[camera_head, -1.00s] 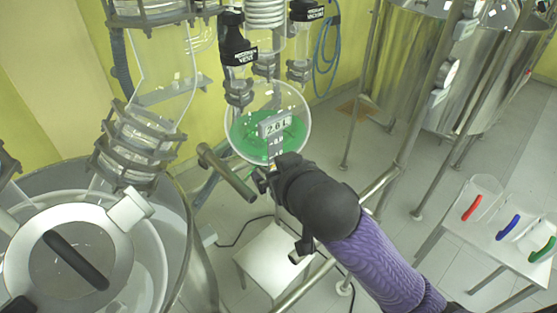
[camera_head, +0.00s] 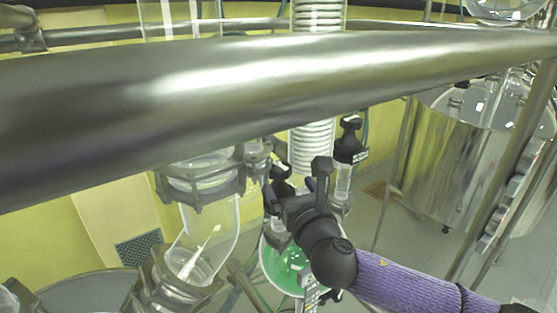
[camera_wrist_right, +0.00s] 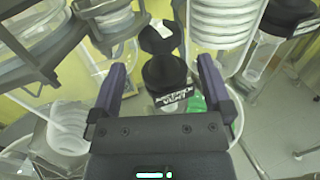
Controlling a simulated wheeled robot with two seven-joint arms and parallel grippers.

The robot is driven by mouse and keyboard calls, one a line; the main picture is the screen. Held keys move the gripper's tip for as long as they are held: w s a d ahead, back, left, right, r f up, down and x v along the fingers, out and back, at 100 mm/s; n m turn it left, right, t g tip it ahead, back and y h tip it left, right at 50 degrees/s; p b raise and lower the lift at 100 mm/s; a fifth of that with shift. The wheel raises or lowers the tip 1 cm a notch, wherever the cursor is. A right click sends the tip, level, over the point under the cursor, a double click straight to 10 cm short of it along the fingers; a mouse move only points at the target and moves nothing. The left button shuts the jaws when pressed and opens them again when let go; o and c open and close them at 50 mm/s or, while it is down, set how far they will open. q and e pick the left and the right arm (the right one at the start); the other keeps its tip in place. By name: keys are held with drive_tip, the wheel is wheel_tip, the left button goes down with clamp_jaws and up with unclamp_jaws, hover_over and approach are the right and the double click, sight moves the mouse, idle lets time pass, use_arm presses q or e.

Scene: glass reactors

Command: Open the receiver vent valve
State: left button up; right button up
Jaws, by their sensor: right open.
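The receiver vent valve (camera_wrist_right: 166,76) is a black-capped valve with a white VENT label, in the middle of the right wrist view. In the head view its black top (camera_head: 281,171) shows just behind my right gripper (camera_head: 289,187), which hides much of it. In the right wrist view my right gripper (camera_wrist_right: 160,72) is open, with one purple-grey finger on each side of the valve's cap. I see gaps between the fingers and the cap. The round receiver flask (camera_head: 282,262) with green liquid hangs below, partly behind my right arm. My left gripper is not in view.
A second black-capped valve (camera_head: 350,140) stands right of the gripper, beside the glass coil (camera_head: 312,142). A clamped glass tube (camera_head: 208,225) is close on the left. A thick metal rail (camera_head: 230,88) crosses the head view in front. A steel vessel (camera_head: 470,150) stands behind right.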

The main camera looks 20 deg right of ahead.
sight(283, 177)
drive_tip(key=w+p, duration=0.1)
drive_tip(key=w, duration=0.6)
drive_tip(key=shift+a, duration=0.15)
drive_tip(key=c, duration=1.2)
